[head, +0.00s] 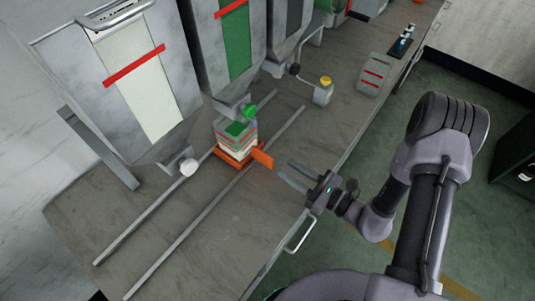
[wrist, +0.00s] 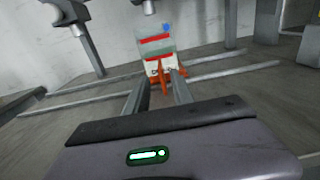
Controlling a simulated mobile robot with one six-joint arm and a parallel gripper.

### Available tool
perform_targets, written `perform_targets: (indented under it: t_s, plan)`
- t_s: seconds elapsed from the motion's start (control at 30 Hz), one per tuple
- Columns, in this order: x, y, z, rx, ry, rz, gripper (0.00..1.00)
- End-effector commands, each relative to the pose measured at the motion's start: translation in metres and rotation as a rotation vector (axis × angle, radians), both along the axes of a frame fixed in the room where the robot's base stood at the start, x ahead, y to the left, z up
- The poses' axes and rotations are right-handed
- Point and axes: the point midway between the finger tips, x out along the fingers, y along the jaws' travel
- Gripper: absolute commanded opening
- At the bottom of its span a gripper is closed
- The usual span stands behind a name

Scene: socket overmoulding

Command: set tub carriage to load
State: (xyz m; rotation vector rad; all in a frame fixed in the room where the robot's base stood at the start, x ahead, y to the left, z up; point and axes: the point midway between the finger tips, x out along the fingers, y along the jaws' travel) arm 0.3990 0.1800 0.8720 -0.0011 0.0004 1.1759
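The orange tub carriage (head: 228,158) sits on two parallel rails on the bench, below the middle hopper with the green knob. A clear tub (head: 222,140) with red lines, pale contents and green on top stands on it; it also shows in the wrist view (wrist: 157,48). An upright orange tab (head: 262,157) sticks out from the carriage toward my gripper (head: 286,170). My gripper is open and empty, a short way from the tab. In the wrist view the orange tab (wrist: 162,76) appears between and beyond the fingertips.
The left hopper (head: 140,80) has a cream window and white knob; the middle hopper (head: 235,45) has a green window. A third hopper (head: 293,25) has a dark window. The near rail (head: 180,243) is bare at left.

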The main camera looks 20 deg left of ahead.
Motion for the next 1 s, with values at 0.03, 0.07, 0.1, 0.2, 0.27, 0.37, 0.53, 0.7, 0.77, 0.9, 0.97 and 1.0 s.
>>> perform_targets:
  t_s: [0.03,0.07,0.1,0.2,0.27,0.37,0.53,0.7,0.77,0.9,0.97,1.0]
  plan:
    - [0.003,0.014,-0.003,0.001,-0.001,0.008,0.29]
    - [0.007,0.022,-0.003,0.0,-0.002,0.007,0.29]
    - [0.011,0.031,-0.002,0.0,-0.003,0.007,0.29]
    - [0.02,0.053,-0.002,0.0,-0.003,0.007,0.29]
    - [0.024,0.064,-0.001,0.001,-0.003,0.006,0.29]
    - [0.031,0.077,-0.001,0.001,-0.001,0.004,0.29]
    - [0.035,0.088,0.0,0.001,0.001,0.003,0.29]
    - [0.036,0.088,0.001,0.001,0.001,0.002,0.29]
    - [0.036,0.088,0.001,0.001,0.001,0.002,0.29]
    - [0.036,0.088,0.001,0.0,0.001,0.002,0.04]
    - [0.036,0.088,0.0,0.0,0.001,0.002,0.0]
    - [0.036,0.088,0.0,0.0,0.001,0.002,0.0]
